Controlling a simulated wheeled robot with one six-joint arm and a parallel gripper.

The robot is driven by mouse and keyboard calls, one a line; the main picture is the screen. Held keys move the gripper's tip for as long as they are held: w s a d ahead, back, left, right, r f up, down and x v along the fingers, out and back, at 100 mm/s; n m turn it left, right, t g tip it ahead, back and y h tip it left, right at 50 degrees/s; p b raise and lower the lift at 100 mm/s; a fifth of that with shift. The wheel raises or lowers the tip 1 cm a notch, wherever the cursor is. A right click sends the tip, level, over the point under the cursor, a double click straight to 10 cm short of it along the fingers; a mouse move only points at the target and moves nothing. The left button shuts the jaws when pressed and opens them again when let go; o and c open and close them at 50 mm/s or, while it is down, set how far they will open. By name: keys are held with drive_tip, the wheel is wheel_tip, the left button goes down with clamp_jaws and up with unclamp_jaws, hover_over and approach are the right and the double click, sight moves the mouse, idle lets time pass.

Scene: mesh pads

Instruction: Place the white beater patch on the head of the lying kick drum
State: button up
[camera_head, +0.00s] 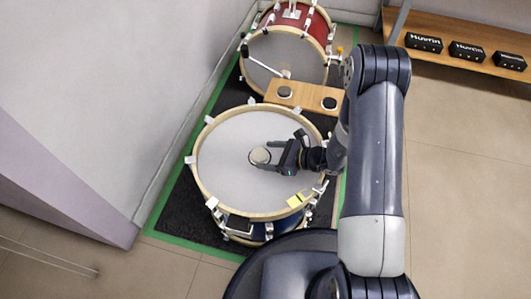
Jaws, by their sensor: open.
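The lying kick drum (225,150) has a pale grey head facing up and a light wooden hoop with metal lugs. The white beater patch (259,155) is a small pale disc over the middle of the head. My gripper (266,156) comes in from the right above the head with its fingers open, and the patch is at the fingertips. I cannot tell whether the patch touches the head or a finger.
A red drum (318,27) with a beater stands behind. A wooden board (308,93) with two dark round pads lies between the drums. A shelf (455,36) with black boxes is at the upper right. The left wall is close.

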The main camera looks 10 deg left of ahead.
drive_tip(key=p+v, duration=0.3)
drive_tip(key=v, duration=0.6)
drive_tip(key=shift+d+r, duration=0.15)
drive_tip(key=shift+s+d+r, duration=0.1)
drive_tip(key=shift+s+d, duration=0.15)
drive_tip(key=shift+d, duration=0.25)
